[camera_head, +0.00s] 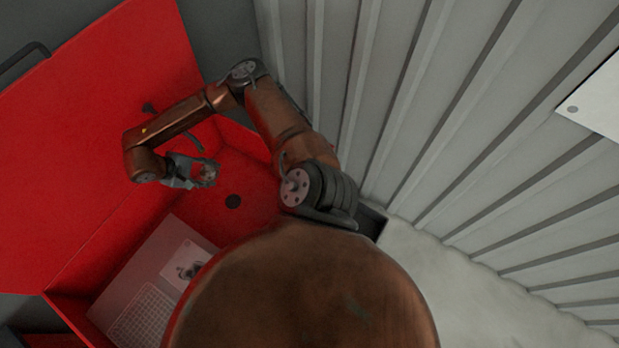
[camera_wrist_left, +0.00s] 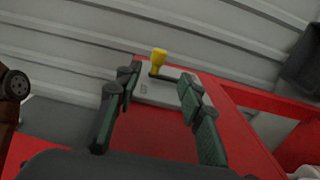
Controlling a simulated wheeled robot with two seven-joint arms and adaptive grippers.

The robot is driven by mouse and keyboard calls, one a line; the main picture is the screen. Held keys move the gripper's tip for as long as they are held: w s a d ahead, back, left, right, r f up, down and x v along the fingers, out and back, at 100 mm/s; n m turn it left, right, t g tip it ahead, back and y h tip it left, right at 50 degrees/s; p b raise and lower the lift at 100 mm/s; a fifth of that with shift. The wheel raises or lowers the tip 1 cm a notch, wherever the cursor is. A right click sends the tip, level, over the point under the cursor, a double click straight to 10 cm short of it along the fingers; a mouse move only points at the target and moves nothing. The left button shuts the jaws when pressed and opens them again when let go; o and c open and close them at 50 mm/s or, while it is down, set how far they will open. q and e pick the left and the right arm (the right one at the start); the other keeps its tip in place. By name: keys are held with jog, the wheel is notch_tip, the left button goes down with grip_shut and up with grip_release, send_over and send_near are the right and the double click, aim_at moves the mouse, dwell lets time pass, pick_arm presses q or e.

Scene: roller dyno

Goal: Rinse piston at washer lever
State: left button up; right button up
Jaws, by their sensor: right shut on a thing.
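The red washer (camera_head: 75,130) stands at the left in the head view, its lid raised and its tub open. My right gripper (camera_head: 203,177) is over the tub and shut on a small metallic thing, likely the piston (camera_head: 208,173), which is too small and partly covered to see well. In the left wrist view a yellow-knobbed lever (camera_wrist_left: 158,61) stands on a grey plate (camera_wrist_left: 172,92) on a red surface. My left gripper (camera_wrist_left: 155,125) is open and empty, its two green-grey fingers on either side of the view below the lever. It is outside the head view.
Inside the tub, a light grey panel (camera_head: 148,262) carries a metal fitting (camera_head: 187,270) beside a grid (camera_head: 143,318). A ribbed grey wall (camera_head: 430,110) rises close behind my right arm. Pale floor (camera_head: 480,300) is clear at the lower right.

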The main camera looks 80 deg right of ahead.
pick_arm(q)
jog(key=x, duration=1.1)
jog(key=shift+d, duration=0.15)
jog(key=shift+c, duration=0.6)
grip_shut()
